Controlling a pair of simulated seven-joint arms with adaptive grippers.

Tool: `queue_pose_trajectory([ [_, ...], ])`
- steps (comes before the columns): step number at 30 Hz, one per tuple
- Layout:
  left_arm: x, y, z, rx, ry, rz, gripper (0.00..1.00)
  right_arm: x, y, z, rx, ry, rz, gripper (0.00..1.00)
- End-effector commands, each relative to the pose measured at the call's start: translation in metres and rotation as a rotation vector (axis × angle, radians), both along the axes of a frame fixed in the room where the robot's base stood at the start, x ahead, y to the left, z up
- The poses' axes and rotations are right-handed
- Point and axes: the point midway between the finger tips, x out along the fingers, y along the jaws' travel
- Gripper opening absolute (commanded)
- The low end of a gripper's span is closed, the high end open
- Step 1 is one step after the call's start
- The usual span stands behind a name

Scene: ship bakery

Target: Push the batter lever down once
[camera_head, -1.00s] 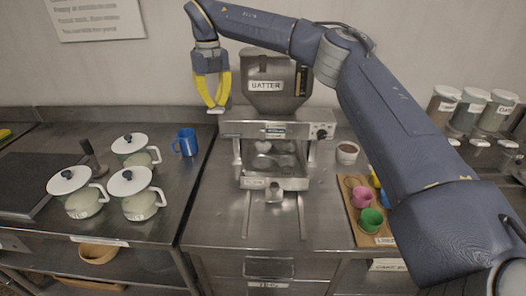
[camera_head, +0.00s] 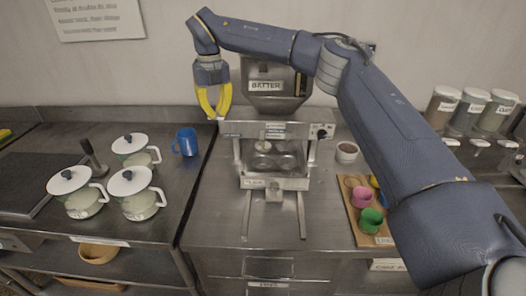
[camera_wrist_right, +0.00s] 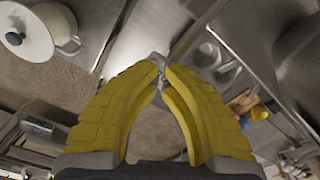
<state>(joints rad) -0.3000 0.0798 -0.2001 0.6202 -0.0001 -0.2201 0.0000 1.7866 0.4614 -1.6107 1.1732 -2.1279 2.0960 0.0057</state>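The batter machine (camera_head: 275,128) stands against the back wall, with a grey hopper (camera_head: 268,84) labelled BATTER on top and a tray of round moulds (camera_head: 275,160) in its open front. My right gripper (camera_head: 214,117) points down at the machine's upper left side. Its yellow fingers meet at their tips in the right wrist view (camera_wrist_right: 159,64), with no object clearly visible between them. A small pale piece shows at the tips in the head view; I cannot tell whether it is the lever or part of the fingertips. My left gripper is out of view.
A blue mug (camera_head: 185,142) and several lidded white pots, one of them here (camera_head: 139,193), stand on the left counter. A wooden board (camera_head: 362,226) with coloured cups lies at right, near a small bowl (camera_head: 346,152). The counter before the machine is clear.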

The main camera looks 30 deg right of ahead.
Motion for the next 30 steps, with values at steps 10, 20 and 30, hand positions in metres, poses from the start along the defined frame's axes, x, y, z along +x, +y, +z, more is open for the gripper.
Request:
queue_pose_trajectory([
  [10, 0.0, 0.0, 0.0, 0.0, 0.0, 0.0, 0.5, 0.0, -0.001, -0.013, -0.002, 0.0, 0.0, 0.0],
  [20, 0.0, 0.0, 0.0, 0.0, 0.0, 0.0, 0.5, 0.0, -0.001, -0.024, -0.002, 0.002, -0.002, 0.0],
  [30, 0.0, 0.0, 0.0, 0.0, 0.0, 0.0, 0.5, 0.0, -0.001, -0.036, -0.002, 0.003, 0.0, 0.0],
])
